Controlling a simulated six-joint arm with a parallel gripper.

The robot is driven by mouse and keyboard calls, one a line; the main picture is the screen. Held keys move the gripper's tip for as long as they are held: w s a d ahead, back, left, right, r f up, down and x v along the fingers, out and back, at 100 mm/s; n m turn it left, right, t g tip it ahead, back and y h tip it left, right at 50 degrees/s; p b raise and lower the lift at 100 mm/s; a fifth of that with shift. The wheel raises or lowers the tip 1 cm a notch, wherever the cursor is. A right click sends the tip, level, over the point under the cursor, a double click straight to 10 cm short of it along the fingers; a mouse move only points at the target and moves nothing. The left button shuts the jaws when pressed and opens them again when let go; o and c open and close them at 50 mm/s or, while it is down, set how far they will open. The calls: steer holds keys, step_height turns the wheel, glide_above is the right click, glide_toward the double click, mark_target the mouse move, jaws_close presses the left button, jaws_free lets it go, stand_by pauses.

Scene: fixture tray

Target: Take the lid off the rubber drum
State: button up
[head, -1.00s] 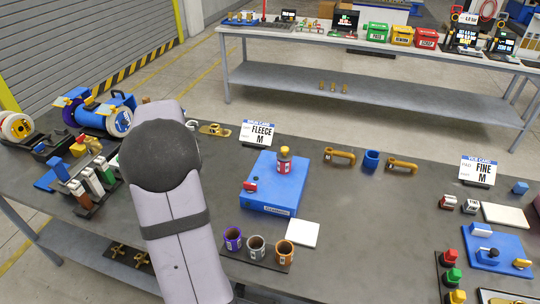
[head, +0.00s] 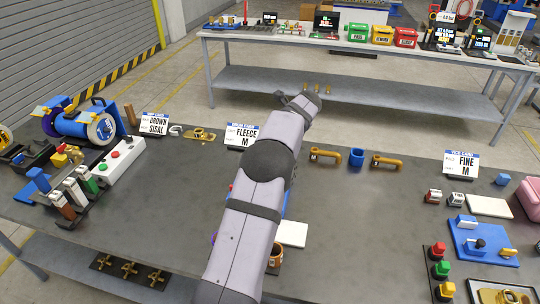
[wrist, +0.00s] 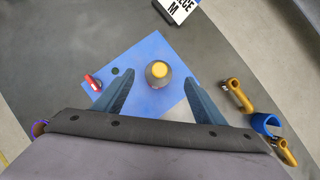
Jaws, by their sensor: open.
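A small drum-like container with a dark shoulder and a yellow top (wrist: 158,72) stands upright on a blue plate (wrist: 142,60) in the wrist view. I take it for the drum; no label is readable there. My gripper (wrist: 160,80) is open, with its two fingers apart on either side of the container in the picture. I cannot tell the height gap, and no contact shows. A red part (wrist: 93,82) sits at the plate's left corner. In the head view my arm hides the container, most of the plate and my gripper.
A FLEECE card (head: 242,137) stands behind the plate. A white pad (head: 293,233) and an orange-rimmed cup (head: 275,257) are near my arm.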

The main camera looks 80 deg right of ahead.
steer(key=shift+w+p+x, duration=0.2)
steer(key=shift+p+x, duration=1.55)
steer(key=shift+x, duration=1)
steer(key=shift+w+d+f, duration=0.2)
steer(key=shift+d+f, duration=0.1)
steer(key=shift+f, duration=0.1)
steer(key=c, duration=1.1)
